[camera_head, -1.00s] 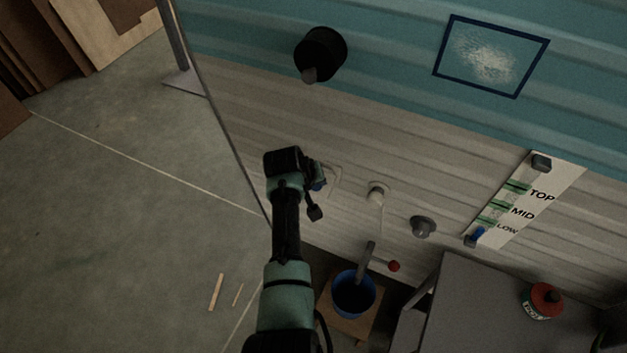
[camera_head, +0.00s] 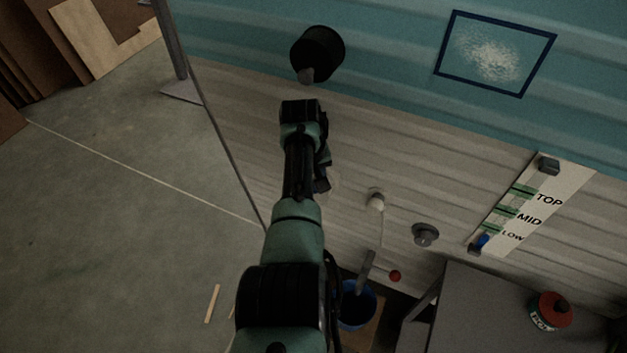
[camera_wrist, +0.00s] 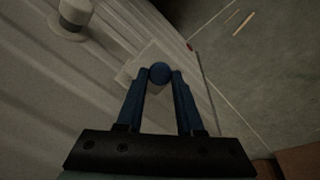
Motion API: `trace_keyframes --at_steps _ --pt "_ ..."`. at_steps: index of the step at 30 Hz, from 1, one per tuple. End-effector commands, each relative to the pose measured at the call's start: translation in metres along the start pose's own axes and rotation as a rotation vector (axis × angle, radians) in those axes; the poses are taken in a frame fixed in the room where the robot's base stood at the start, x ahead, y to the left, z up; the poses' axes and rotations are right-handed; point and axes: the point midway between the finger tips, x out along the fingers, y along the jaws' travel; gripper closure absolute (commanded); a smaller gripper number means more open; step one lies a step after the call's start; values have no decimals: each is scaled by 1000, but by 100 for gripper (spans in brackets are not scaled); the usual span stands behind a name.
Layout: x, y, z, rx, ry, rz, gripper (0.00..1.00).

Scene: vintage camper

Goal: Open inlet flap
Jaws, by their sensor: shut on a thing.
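The inlet flap (camera_wrist: 142,62) is a small pale panel on the cream camper wall, seen just beyond my fingertips in the wrist view. A round blue knob (camera_wrist: 160,72) lies between the tips of my two blue fingers. My gripper (camera_wrist: 160,77) is shut on this knob. In the head view my arm covers most of the flap and my fingers. I cannot tell whether the flap is tilted away from the wall.
A black round fitting (camera_head: 317,54) sticks out of the wall above my wrist. A white fitting (camera_head: 376,202) and a grey one (camera_head: 425,234) sit to the right. A blue bucket (camera_head: 358,309) stands below. A grey table (camera_head: 475,310) is at lower right.

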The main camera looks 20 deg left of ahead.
Motion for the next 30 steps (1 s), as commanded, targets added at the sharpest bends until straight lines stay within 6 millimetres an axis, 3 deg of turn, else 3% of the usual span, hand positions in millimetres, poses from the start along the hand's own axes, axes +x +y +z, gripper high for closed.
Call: trace_keyframes --at_steps 5,6,10,22,30 --pt "1 -1 1 1 -3 -2 100" --pt "1 -1 1 1 -3 -1 59" --pt "1 0 1 1 -2 -1 35" --pt "-4 0 0 0 0 1 34" --pt "-38 0 -1 0 3 1 34"
